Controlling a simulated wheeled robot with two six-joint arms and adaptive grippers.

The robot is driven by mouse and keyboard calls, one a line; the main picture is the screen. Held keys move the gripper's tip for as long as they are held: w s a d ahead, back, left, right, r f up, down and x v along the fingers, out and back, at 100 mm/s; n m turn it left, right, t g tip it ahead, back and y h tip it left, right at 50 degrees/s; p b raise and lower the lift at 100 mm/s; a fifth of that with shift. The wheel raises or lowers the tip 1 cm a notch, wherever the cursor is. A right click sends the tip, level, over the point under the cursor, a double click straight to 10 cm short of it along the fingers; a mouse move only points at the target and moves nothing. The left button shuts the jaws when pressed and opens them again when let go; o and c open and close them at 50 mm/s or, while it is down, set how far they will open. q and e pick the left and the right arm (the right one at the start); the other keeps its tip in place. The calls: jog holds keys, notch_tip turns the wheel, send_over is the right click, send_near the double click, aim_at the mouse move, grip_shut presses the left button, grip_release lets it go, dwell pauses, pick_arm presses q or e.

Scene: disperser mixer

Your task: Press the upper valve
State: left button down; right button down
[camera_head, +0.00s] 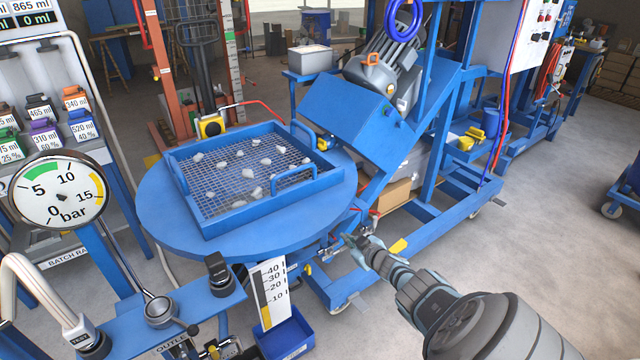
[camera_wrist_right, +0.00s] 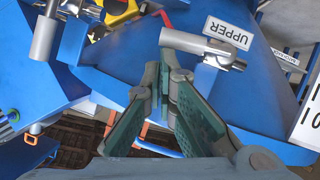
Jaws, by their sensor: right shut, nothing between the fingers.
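My right gripper (camera_head: 352,241) reaches in from the lower right, just past the front right edge of the round blue table. It is shut and empty. In the right wrist view its green fingers (camera_wrist_right: 164,78) meet at the tips. A grey metal valve handle (camera_wrist_right: 197,42) lies just beyond the fingertips, beside a white "UPPER" label (camera_wrist_right: 228,32) on a blue surface. I cannot tell whether the fingertips touch the handle. In the head view the handle is too small and too close to the gripper to make out. My left gripper is not in view.
A blue tray (camera_head: 235,222) of pale lumps on mesh sits on the round table (camera_head: 155,215). The blue machine frame (camera_head: 450,225) stands behind my gripper. Open floor lies at right.

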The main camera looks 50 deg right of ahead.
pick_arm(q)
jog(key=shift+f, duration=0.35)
pick_arm(e)
jog(key=shift+d+f, duration=0.2)
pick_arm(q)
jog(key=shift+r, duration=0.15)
